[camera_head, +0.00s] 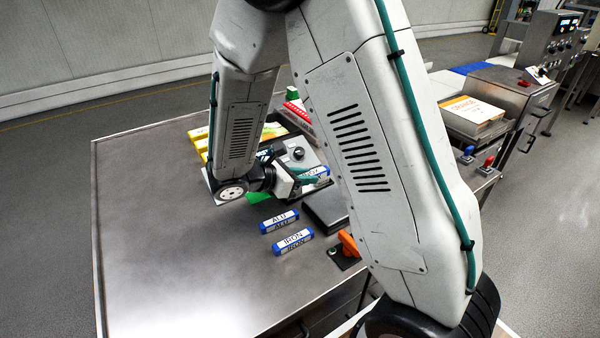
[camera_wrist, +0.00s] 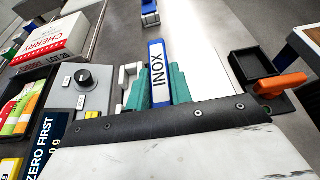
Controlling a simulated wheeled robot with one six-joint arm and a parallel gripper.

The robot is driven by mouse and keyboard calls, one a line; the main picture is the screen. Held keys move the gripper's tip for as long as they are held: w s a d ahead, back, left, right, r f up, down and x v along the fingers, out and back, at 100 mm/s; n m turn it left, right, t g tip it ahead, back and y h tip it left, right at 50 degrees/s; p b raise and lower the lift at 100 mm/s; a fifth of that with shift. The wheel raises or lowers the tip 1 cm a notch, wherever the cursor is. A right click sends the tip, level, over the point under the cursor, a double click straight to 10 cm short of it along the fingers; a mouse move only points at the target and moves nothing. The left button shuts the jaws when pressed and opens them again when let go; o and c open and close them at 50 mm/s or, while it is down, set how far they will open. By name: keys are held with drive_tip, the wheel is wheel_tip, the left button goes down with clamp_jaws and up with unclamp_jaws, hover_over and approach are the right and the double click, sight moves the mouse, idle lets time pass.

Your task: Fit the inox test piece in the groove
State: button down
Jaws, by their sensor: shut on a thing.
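The inox test piece (camera_wrist: 157,72) is a white bar with blue ends and the label INOX. It stands out between the teal fingers of my gripper (camera_wrist: 156,88) in the wrist view. My gripper (camera_head: 302,180) is shut on it, and its blue and white end (camera_head: 322,172) shows beside the fingers in the head view, close to the grey control box. Whether the piece touches anything below is hidden. I cannot pick out the groove clearly in either view. The ALU piece (camera_head: 279,222) and the IRON piece (camera_head: 292,242) lie on the steel table.
A grey box with a black dial (camera_wrist: 85,77) is left of the gripper, near a CHERRY carton (camera_wrist: 48,42). A black tray (camera_wrist: 235,68) and an orange handle (camera_wrist: 282,85) are on the right. The left of the table (camera_head: 150,230) is clear.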

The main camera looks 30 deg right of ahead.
drive_tip(key=shift+w+d+f, duration=0.55)
drive_tip(key=shift+w+f, duration=0.15)
drive_tip(key=shift+w, duration=0.55)
drive_tip(key=shift+w+d+f, duration=0.5)
drive_tip(key=shift+w+f, duration=0.25)
drive_tip(key=shift+w, duration=0.45)
drive_tip(key=shift+w+d+f, duration=0.55)
drive_tip(key=shift+w+f, duration=0.15)
drive_tip(key=shift+w, duration=0.55)
drive_tip(key=shift+f, duration=0.2)
drive_tip(key=shift+f, duration=0.15)
drive_tip(key=c, duration=1.3)
unclamp_jaws()
drive_tip(key=shift+o, duration=0.2)
